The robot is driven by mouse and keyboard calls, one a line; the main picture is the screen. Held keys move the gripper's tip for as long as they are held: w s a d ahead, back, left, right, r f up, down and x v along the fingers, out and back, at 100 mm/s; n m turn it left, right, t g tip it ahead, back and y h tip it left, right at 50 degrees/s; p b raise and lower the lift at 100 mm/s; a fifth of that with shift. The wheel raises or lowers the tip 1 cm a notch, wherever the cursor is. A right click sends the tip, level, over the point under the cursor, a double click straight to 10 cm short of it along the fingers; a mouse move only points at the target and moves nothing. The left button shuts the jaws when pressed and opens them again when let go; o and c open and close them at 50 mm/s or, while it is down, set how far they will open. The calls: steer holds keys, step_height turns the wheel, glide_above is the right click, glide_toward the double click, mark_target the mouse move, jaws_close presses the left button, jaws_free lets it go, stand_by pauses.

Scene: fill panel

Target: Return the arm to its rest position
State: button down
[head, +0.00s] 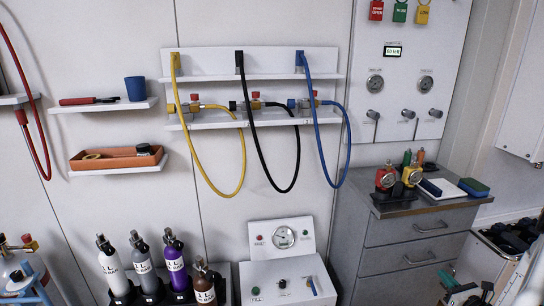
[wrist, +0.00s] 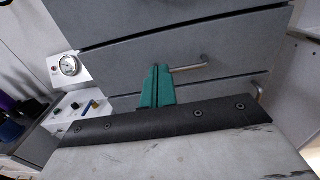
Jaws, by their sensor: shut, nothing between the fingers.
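My gripper (wrist: 159,74) shows in the wrist view as two teal fingers pressed together, with nothing between them. It points at the grey drawer cabinet (wrist: 200,62), whose bar handles lie just beyond and to the right of the fingers. In the head view, part of my gripper (head: 448,278) shows as teal and dark pieces at the lower right, in front of the cabinet (head: 395,262). The rest of my arm is mostly outside the head view.
The fill panel (head: 282,262) with its gauge stands left of the cabinet. Several bottles (head: 175,255) stand in a rack farther left. Yellow, black and blue hoses (head: 297,165) hang from the wall shelf.

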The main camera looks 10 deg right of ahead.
steer(key=s+a+r+n+g+y, duration=0.1)
steer(key=a+r+n+g+y, duration=0.35)
steer(key=a+r+n, duration=0.35)
steer(key=s+a+r+n+g+y, duration=0.1)
steer(key=a+r+n+g+y, duration=0.35)
steer(key=a, duration=0.65)
steer(key=s+a+r+n+g+y, duration=0.1)
steer(key=a+r+n+g+y, duration=0.35)
steer(key=a+r+n, duration=0.35)
steer(key=s+a+r+n+g+h, duration=0.3)
steer(key=s+a+r+n+h, duration=0.9)
steer(key=s+a+r+n, duration=0.4)
steer(key=s+a+r, duration=0.1)
steer(key=a+r, duration=0.2)
steer(key=r, duration=0.1)
steer(key=shift+s, duration=0.15)
steer(key=shift+h, duration=0.25)
